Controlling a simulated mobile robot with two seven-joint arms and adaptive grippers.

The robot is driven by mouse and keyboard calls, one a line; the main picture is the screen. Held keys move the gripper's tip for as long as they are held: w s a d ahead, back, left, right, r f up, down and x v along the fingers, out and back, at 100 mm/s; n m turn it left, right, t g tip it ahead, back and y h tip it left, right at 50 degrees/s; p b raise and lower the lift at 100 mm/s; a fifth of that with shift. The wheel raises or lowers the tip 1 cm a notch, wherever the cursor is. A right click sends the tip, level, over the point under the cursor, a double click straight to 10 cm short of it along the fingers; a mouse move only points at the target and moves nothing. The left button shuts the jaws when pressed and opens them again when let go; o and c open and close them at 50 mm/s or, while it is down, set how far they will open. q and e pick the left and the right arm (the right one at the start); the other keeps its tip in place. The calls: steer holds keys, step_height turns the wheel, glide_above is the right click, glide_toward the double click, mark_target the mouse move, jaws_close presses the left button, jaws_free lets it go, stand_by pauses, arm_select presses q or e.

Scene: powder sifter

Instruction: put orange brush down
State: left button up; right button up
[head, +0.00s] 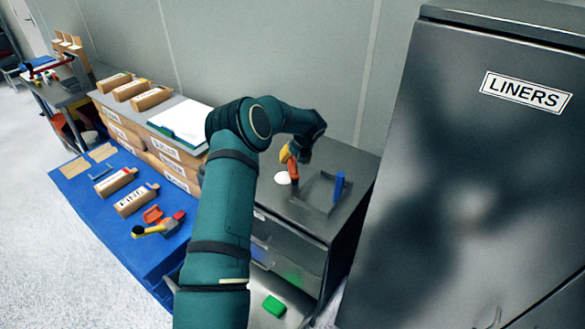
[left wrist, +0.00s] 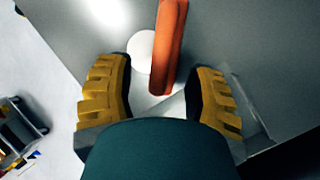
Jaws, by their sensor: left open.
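The orange brush (head: 293,172) is on or just above the grey cabinet top (head: 352,163), beside a small white round thing (head: 281,178). My left gripper (head: 290,155) is directly over it, with yellow fingers. In the left wrist view the left gripper (left wrist: 162,68) is open, with a finger on each side of the brush (left wrist: 168,45) and gaps between. The brush's lower part and exact contact with the top cannot be made out. My right gripper is in neither view.
A shallow grey tray (head: 306,203) with an upright blue object (head: 339,186) is right of the brush. The tall LINERS cabinet (head: 440,150) stands close on the right. A blue mat (head: 90,190) with several items lies left. A green block (head: 274,305) is lower down.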

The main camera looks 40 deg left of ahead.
arm_select(q)
steer(key=shift+x, duration=0.8)
steer(key=shift+o, duration=0.3)
jaws_close()
steer(key=shift+r, duration=0.1)
